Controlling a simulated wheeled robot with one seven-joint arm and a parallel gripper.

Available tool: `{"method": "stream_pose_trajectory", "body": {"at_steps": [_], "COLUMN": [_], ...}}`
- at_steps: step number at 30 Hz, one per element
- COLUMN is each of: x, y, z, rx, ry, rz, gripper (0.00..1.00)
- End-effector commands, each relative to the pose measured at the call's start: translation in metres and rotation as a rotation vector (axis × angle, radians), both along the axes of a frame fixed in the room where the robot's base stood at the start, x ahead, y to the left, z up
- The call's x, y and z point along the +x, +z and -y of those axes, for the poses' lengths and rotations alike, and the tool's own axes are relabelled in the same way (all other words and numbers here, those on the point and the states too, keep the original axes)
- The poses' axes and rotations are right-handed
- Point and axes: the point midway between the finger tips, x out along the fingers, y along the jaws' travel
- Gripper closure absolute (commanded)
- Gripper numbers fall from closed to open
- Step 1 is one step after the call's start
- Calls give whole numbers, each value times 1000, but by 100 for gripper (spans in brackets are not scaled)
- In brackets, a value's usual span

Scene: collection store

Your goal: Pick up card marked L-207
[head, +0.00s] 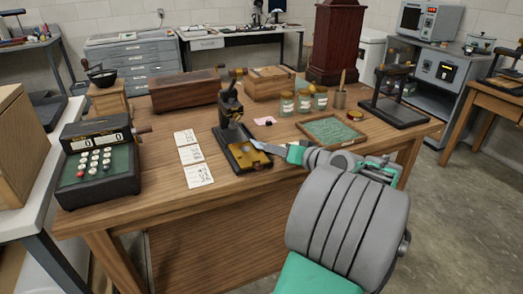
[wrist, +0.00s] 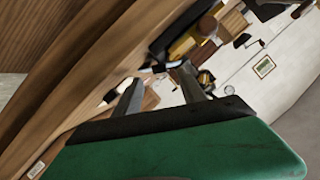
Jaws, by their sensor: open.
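Three white cards lie in a column on the wooden table, left of the black press: a far card (head: 185,136), a middle card (head: 190,154) and a near card (head: 198,175). Their print is too small to read, so I cannot tell which is L-207. My gripper (head: 268,148) is right of the cards, close to the press's brass part, with the press between it and the cards. In the wrist view my gripper (wrist: 158,88) has its two fingers apart with nothing between them. I cannot make out the cards in that tilted view.
The black press (head: 230,120) stands beside the cards. An adding machine (head: 98,162) is at the table's left. A green-lined tray (head: 332,130), glass jars (head: 303,101) and a pink piece (head: 265,121) lie farther right. Bare tabletop (head: 155,175) shows between adding machine and cards.

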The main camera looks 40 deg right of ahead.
Motion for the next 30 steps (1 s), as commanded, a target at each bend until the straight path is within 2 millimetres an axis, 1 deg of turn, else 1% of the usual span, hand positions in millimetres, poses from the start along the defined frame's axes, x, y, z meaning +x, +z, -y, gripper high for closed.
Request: {"method": "stream_pose_trajectory", "body": {"at_steps": [1,4,7,12,27,30], "x": [11,24,29,28,28,28], "y": [-4,-8,-9,-9,-9,-9], "z": [0,0,1,0,0,0], "rx": [0,0,-1,-1,-1,-1], "ry": [5,5,2,2,4,4], "rz": [0,-1,-1,-1,-2,-2], "gripper": [52,52,52,53,94,100]}}
